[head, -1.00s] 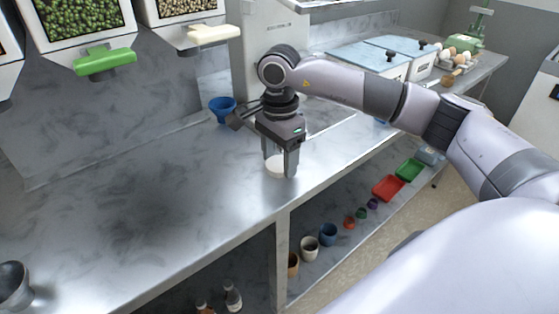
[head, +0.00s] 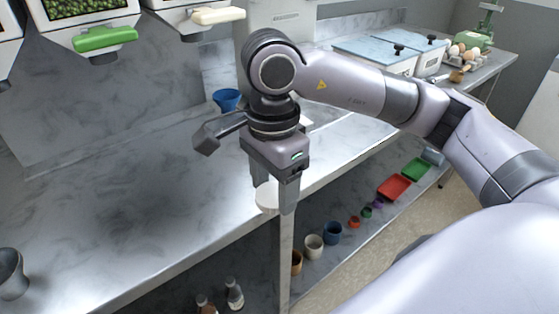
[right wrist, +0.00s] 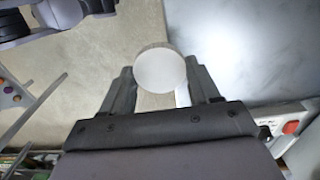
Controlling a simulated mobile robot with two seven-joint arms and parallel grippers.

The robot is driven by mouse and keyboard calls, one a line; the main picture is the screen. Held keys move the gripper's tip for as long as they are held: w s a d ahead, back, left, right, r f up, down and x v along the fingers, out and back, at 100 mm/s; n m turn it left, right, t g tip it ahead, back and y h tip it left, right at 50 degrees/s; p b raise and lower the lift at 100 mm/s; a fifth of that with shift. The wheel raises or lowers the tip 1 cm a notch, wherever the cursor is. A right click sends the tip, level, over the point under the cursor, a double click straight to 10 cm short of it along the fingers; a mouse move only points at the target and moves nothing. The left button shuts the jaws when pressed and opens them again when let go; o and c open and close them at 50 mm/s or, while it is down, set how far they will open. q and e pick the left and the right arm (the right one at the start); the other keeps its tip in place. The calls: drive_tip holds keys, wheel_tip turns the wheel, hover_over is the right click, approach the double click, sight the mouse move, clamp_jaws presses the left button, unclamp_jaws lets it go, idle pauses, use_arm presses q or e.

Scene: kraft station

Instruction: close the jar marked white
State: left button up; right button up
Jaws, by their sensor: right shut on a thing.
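My right gripper (head: 276,205) is shut on a round, flat white disc (head: 264,197), which looks like a lid. It holds the disc near the front edge of the steel counter (head: 130,215). In the right wrist view, the white disc (right wrist: 161,70) sits between the two fingers (right wrist: 163,92), with tan floor to one side and the grey counter to the other. No jar marked white can be made out. A white cup-like container (head: 313,247) stands on the shelf below, but I see no marking on it. My left gripper is out of view.
A blue funnel-like cup (head: 227,100) stands at the back of the counter. A dark metal cup (head: 12,275) is at the far left. Blue (head: 333,233) and other small containers, red (head: 394,187) and green trays line the lower shelf. The counter's left and middle are clear.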

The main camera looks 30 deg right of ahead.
sight(269, 205)
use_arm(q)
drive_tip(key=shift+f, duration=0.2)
use_arm(e)
drive_tip(key=shift+s+a, duration=1.3)
drive_tip(key=shift+s, duration=0.15)
drive_tip(key=w+n, duration=0.1)
drive_tip(key=n, duration=0.1)
drive_tip(key=w+n, duration=0.1)
drive_tip(key=n, duration=0.1)
drive_tip(key=shift+d+f, duration=0.1)
drive_tip(key=shift+d, duration=0.25)
drive_tip(key=n, duration=0.1)
drive_tip(key=w+n, duration=0.1)
drive_tip(key=n, duration=0.1)
drive_tip(key=w+d+n, duration=0.1)
drive_tip(key=n, duration=0.1)
drive_tip(key=shift+f, duration=0.1)
drive_tip(key=w+n, duration=0.1)
drive_tip(key=n, duration=0.1)
drive_tip(key=w+d+n, duration=0.1)
drive_tip(key=n, duration=0.1)
drive_tip(key=shift+f, duration=0.15)
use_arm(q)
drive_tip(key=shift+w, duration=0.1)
use_arm(e)
drive_tip(key=n, duration=0.2)
drive_tip(key=w+d+n, duration=0.1)
drive_tip(key=n, duration=0.1)
drive_tip(key=shift+w+f, duration=0.1)
drive_tip(key=shift+w, duration=0.05)
